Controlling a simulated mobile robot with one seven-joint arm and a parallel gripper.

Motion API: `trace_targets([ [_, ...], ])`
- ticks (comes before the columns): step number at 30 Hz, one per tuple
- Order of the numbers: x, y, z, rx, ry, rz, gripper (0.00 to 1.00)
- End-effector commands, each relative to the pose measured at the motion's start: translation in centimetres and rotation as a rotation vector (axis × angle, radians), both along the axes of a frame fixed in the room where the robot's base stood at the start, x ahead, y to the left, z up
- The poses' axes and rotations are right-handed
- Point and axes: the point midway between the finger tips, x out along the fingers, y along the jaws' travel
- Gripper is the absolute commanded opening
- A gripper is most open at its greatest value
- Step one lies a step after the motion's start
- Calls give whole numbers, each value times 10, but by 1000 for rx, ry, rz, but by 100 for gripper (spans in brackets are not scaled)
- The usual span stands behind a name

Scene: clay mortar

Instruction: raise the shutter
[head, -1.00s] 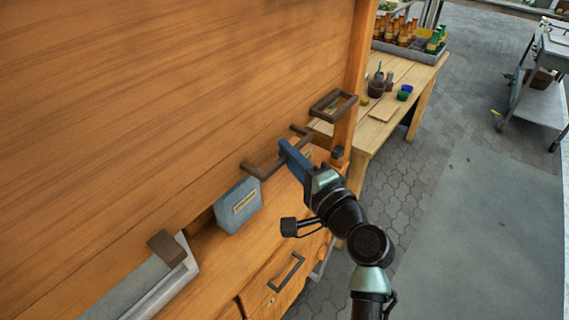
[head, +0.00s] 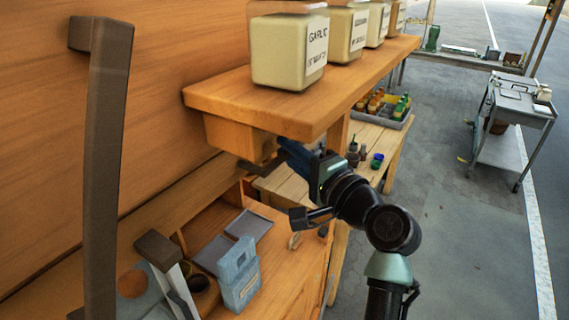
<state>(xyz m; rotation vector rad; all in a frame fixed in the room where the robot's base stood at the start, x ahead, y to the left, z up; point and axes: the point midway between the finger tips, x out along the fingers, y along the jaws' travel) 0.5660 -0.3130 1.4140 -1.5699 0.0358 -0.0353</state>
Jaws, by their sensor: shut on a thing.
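The shutter (head: 165,150) is a large orange-brown wooden panel on the left. Its lower edge stands above the counter, with an opening below it. A dark brown handle (head: 256,168) shows by its lower right part, under a wooden shelf. My gripper (head: 285,154), with blue fingers, is at this handle and shut on it. The shelf hides part of the fingers and the shutter, so the exact grip is not clear.
The wooden shelf (head: 290,108) with several jars (head: 290,50) juts out just above my gripper. A blue-grey box (head: 238,275) and a grey tray (head: 250,227) are on the counter.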

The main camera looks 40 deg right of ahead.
Motion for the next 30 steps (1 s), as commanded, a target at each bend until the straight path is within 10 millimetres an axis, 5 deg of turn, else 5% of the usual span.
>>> trace_targets([
  [1, 0, 1, 18, -4, -12, 1, 0],
  [4, 1, 1, 26, -5, -13, 2, 0],
  [19, 0, 1, 33, -5, -17, 1, 0],
  [20, 0, 1, 33, -5, -17, 1, 19],
  [24, 0, 0, 32, -5, -15, 0, 44],
  [30, 0, 0, 28, -2, -7, 1, 48],
])
